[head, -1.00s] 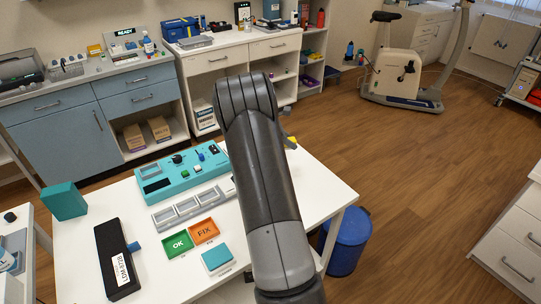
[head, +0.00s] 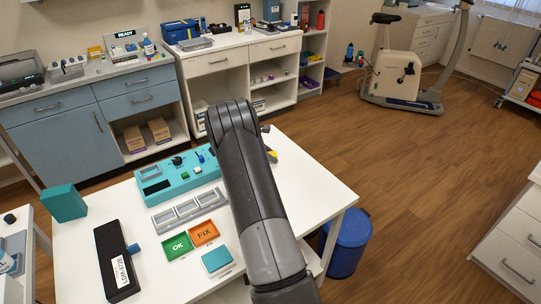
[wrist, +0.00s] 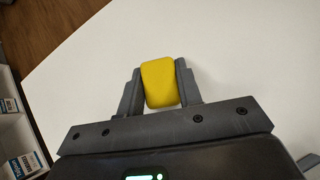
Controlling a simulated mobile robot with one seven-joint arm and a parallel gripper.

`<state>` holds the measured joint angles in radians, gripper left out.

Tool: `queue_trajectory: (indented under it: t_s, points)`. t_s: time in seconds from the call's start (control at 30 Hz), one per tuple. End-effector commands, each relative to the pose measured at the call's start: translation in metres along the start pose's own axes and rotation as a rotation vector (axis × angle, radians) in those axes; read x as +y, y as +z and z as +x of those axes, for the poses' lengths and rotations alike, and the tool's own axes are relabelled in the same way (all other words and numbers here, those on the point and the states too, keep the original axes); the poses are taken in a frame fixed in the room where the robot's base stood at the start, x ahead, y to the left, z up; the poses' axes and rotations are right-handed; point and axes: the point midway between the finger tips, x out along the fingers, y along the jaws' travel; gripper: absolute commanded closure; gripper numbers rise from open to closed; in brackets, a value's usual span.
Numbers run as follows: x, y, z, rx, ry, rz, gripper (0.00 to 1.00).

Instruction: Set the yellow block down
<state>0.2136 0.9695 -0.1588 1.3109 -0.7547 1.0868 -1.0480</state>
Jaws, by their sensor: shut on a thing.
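The yellow block (wrist: 160,86) sits between the two grey fingers of my gripper (wrist: 159,68) in the wrist view, and the fingers are shut on it. White table top shows behind and around it. In the head view only a small yellow part (head: 272,157) of the block shows past my dark arm, over the far right part of the white table (head: 310,190). My arm hides most of the gripper there. I cannot tell whether the block touches the table or hangs just above it.
A teal device panel (head: 180,176), a grey three-slot tray (head: 188,211), a green OK tray (head: 177,246), an orange FIX tray (head: 203,233) and a teal block (head: 217,260) stand left of my arm. The table's right part is clear. A blue bin (head: 348,240) stands beside it.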

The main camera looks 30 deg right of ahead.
Motion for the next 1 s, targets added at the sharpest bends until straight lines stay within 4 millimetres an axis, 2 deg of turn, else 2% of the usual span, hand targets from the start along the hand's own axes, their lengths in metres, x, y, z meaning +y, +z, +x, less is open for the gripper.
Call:
queue_trajectory:
  t_s: [0.17,0.2,0.43,0.77,0.87,1.0]
  points:
    - [0.0,-0.002,0.002,0.0,-0.001,0.0,0.93]
    - [0.0,-0.002,0.002,0.0,0.0,0.0,0.65]
    - [0.0,-0.002,0.002,0.0,0.0,0.0,0.47]
    - [0.0,0.001,-0.003,0.001,0.001,0.001,0.46]
    - [0.001,0.0,-0.016,0.001,0.003,0.001,0.46]
    - [0.001,0.0,-0.045,0.001,0.004,0.002,0.46]
